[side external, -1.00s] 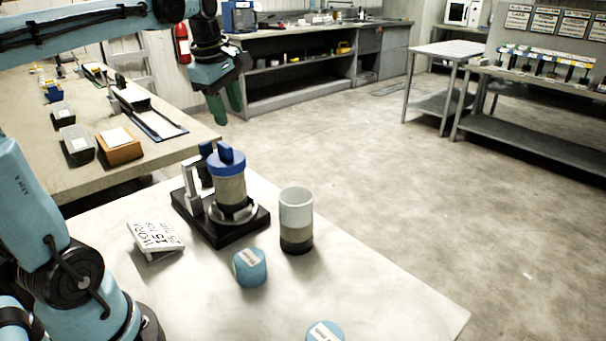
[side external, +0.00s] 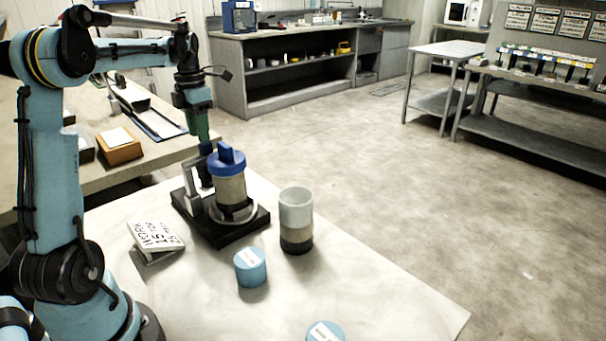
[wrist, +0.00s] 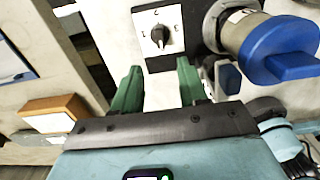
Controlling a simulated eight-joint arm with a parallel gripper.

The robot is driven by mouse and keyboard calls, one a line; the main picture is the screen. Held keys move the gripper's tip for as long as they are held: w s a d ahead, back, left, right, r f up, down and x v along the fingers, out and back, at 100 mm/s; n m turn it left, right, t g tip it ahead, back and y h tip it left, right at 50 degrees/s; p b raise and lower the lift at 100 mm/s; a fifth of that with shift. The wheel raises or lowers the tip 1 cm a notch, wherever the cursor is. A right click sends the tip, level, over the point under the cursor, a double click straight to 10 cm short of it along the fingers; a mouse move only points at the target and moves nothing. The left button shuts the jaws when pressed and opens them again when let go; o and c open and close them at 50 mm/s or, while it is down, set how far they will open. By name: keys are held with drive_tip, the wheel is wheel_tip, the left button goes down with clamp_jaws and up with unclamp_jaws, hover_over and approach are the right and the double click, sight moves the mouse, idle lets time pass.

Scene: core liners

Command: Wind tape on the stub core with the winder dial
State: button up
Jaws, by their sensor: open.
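The winder (side external: 242,232) is a black base on the white table, with a grey post. A grey core (side external: 231,188) with a blue cap (side external: 226,161) stands upright on its round seat; the cap also shows at the right of the wrist view (wrist: 282,50). In the side view my gripper (side external: 203,135) is behind the winder.
An open tube (side external: 296,220) with grey and dark layers stands right of the winder. A blue cap (side external: 250,267) and another (side external: 325,331) lie in front. A lettered card (side external: 155,238) leans at left. An orange-brown box (side external: 119,147) sits on the back bench. The table's right is clear.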

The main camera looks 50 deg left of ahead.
wheel_tip(320, 180, down, 12)
drive_tip(key=shift+r, duration=0.1)
idle(0.5)
clamp_jaws()
